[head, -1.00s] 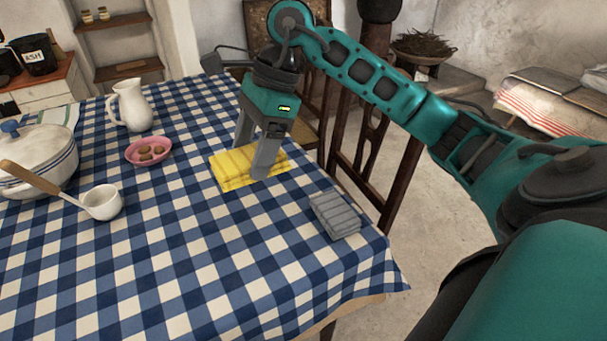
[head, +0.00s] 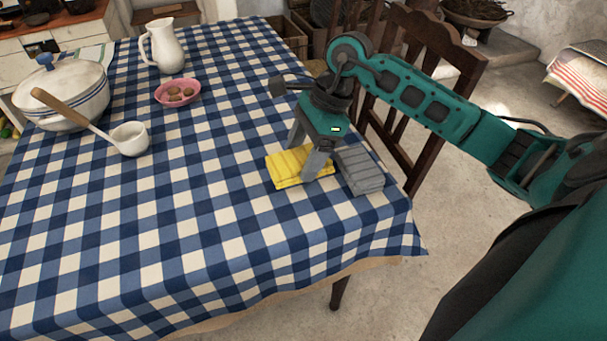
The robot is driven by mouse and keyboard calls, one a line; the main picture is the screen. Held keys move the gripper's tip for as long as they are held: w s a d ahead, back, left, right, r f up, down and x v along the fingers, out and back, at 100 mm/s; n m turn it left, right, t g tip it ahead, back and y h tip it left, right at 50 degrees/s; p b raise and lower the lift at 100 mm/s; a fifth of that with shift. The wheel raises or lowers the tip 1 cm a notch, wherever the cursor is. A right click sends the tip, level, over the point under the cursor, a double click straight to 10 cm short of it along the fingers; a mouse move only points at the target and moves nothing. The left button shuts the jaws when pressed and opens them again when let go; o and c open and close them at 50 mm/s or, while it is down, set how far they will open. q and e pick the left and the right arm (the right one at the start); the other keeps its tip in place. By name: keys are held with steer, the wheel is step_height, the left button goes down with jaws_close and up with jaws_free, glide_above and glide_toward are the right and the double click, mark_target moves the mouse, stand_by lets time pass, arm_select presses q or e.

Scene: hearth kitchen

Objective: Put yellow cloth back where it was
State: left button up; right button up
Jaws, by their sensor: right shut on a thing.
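The yellow cloth (head: 286,167) is folded and lies at or just above the right side of the checked tablecloth (head: 200,235) in the head view; I cannot tell if it touches the table. My right gripper (head: 302,160) points down and is shut on it, one finger on the near side, the other partly hidden behind. A folded grey cloth (head: 362,172) lies just right of the yellow one, close to the gripper and partly behind it. My left gripper is not in view.
A pink bowl (head: 166,97) with small brown things, a white jug (head: 166,50), a lidded pot (head: 85,85) and a white ladle (head: 131,139) stand on the left. A dark wooden chair (head: 425,60) is against the right edge. The table's front is clear.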

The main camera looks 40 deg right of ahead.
mark_target(303, 187)
step_height(303, 187, down, 5)
steer(key=shift+r+b, duration=0.1)
steer(key=shift+b, duration=0.2)
steer(key=shift+f, duration=0.3)
steer(key=shift+f, duration=0.2)
steer(key=o, duration=1)
steer(key=shift+r, duration=0.1)
steer(key=shift+r, duration=0.1)
